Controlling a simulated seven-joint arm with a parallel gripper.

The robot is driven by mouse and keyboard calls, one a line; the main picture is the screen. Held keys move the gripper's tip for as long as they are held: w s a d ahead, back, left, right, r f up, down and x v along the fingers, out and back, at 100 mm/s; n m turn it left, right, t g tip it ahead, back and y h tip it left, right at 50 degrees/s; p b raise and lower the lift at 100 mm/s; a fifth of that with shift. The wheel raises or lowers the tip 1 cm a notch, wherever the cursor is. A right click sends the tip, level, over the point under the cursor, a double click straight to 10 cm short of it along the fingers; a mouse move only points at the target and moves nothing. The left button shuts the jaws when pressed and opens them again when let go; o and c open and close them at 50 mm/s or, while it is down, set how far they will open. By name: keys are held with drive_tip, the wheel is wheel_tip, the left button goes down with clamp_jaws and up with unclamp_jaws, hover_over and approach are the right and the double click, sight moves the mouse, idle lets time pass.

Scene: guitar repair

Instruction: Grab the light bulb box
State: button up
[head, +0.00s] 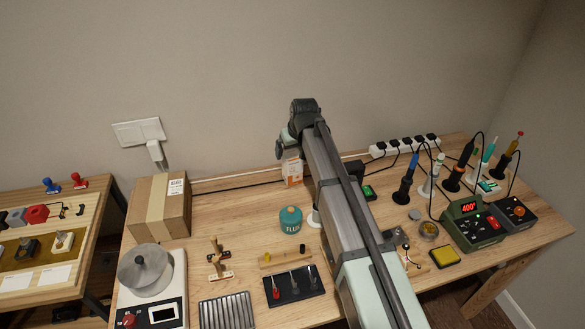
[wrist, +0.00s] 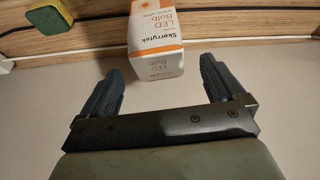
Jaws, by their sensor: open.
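The light bulb box (head: 292,169) is a small white and orange carton at the back of the workbench, partly beside my arm in the head view. In the wrist view the light bulb box (wrist: 155,40) shows its "Skerrytek LED Bulb" print and lies between and just beyond my fingertips. My gripper (wrist: 160,75) is open, with one dark finger on each side of the box. Gaps show between the fingers and the box.
A cardboard box (head: 159,207) stands to the left and a teal flux tin (head: 290,220) stands in front of the bulb box. A power strip (head: 405,146) and soldering tools are to the right. A green and yellow sponge (wrist: 48,19) shows in the wrist view.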

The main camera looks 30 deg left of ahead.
sight(293, 154)
drive_tip(key=shift+x, duration=2.6)
drive_tip(key=shift+d, duration=0.15)
drive_tip(key=c, duration=1)
